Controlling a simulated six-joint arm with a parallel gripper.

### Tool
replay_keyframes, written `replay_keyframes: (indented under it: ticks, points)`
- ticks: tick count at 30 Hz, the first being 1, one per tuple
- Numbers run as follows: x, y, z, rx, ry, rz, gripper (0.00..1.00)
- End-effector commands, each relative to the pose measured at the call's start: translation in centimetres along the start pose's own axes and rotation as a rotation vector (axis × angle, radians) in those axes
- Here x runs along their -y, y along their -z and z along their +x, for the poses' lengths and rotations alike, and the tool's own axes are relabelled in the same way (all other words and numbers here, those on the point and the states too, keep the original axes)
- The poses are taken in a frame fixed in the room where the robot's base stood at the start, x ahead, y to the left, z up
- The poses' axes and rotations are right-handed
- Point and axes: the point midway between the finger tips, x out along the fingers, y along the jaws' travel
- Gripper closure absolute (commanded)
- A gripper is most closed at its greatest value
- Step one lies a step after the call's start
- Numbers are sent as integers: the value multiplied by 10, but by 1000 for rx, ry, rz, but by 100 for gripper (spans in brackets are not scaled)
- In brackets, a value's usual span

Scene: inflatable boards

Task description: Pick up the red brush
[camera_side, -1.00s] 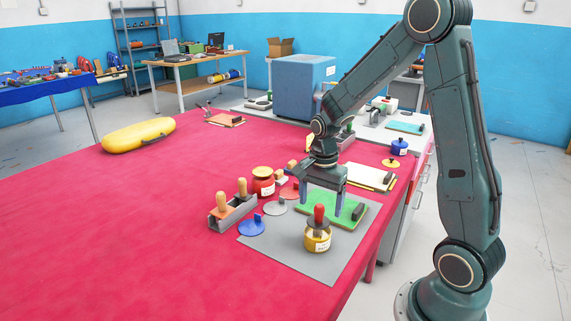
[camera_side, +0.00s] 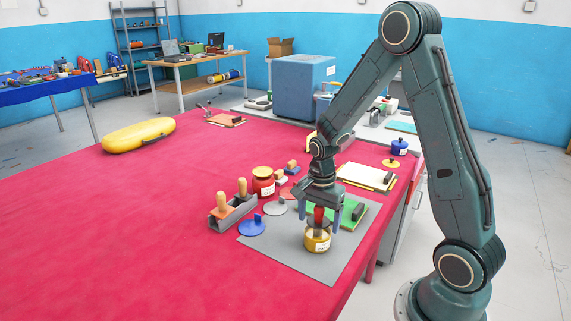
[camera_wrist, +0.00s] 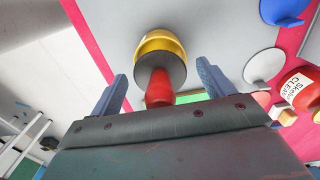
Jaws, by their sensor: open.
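The red brush shows as a red handle (camera_side: 319,214) standing upright in a yellow pot (camera_side: 317,243) with a white label. In the wrist view the red handle (camera_wrist: 159,90) points toward my gripper, with a dark round disc at its base over the yellow pot (camera_wrist: 157,40). The brush's lower end is hidden. My gripper (camera_side: 320,222) is open, pointing down, with one finger on each side of the handle. In the wrist view the handle lies between the two blue-grey fingers (camera_wrist: 161,78), with gaps on both sides.
The pot stands on a grey mat (camera_side: 290,258). Behind it lies a green board (camera_side: 352,212) with a dark block. A blue disc (camera_side: 251,228), a red jar (camera_side: 263,187) and a wooden-handled tool holder (camera_side: 232,215) stand left.

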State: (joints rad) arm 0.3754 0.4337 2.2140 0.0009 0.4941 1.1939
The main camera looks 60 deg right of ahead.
Motion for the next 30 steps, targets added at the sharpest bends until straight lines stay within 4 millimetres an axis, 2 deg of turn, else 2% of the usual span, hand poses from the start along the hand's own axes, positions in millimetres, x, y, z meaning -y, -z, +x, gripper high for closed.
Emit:
replay_keyframes:
  ticks: [11, 18, 30]
  points:
    - [0, 0, 0, 0, 0, 0, 21]
    - [0, 0, 0, 0, 0, 0, 66]
    - [0, 0, -2, 0, 1, 0, 66]
